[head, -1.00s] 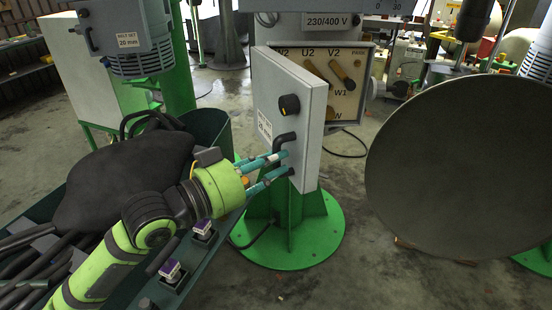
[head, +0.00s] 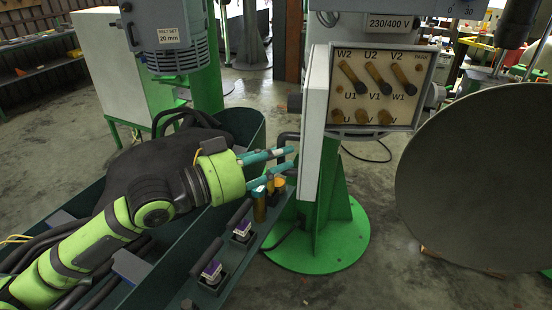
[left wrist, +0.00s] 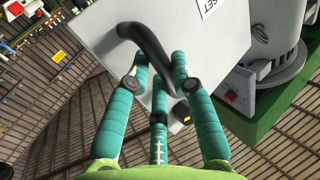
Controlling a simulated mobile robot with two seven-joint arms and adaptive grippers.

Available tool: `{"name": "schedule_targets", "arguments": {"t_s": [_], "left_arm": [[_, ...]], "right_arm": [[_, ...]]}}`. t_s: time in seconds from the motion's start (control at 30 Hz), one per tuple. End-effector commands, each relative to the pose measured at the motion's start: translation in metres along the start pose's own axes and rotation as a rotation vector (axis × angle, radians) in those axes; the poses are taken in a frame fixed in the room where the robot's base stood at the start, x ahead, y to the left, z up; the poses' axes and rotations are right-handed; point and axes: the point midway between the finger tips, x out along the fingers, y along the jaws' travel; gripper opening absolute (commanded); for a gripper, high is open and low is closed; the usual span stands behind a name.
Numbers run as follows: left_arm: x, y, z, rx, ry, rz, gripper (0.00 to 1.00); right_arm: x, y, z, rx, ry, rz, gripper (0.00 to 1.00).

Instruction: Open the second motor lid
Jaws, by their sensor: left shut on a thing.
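The second motor's grey lid (head: 314,140) stands swung out to the left, almost edge-on in the head view. Behind it the terminal board (head: 376,100) is exposed, with brass bars and labels such as W2, U2 and V2. A black bent handle (head: 284,141) sticks out from the lid's outer face; it also shows in the left wrist view (left wrist: 148,50). My left gripper (head: 292,158) has its teal fingers at the lid, closed around the handle. The exact contact is partly hidden. My right gripper is not in view.
A large dark disc (head: 470,185) fills the right side. A green tray (head: 235,130) with dark cables lies at the left, below my arm. Another motor (head: 172,40) hangs at the upper left. The green round base (head: 320,240) stands on open floor.

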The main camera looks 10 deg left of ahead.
Motion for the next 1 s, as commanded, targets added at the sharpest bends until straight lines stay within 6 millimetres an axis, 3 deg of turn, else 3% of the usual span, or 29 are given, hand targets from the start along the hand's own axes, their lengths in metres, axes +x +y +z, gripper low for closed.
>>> {"name": "schedule_targets", "arguments": {"t_s": [0.33,0.37,0.4,0.43,0.83,1.0], "left_arm": [[0.0,-0.005,-0.007,0.005,0.016,-0.009,0.0],[0.0,-0.005,-0.007,0.006,0.016,-0.009,0.28],[0.0,-0.004,-0.007,0.006,0.016,-0.009,0.44],[0.0,-0.004,-0.007,0.006,0.015,-0.008,0.49],[-0.002,-0.002,-0.003,0.004,0.007,-0.004,0.49],[-0.016,-0.003,-0.001,0.005,0.002,-0.006,0.49]], "right_arm": [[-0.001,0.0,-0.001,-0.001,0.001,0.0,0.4],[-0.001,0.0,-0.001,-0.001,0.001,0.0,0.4],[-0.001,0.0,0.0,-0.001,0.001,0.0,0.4],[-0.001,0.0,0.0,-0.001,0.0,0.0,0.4],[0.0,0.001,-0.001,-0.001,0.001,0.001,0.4],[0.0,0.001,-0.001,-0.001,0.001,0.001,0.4]]}}
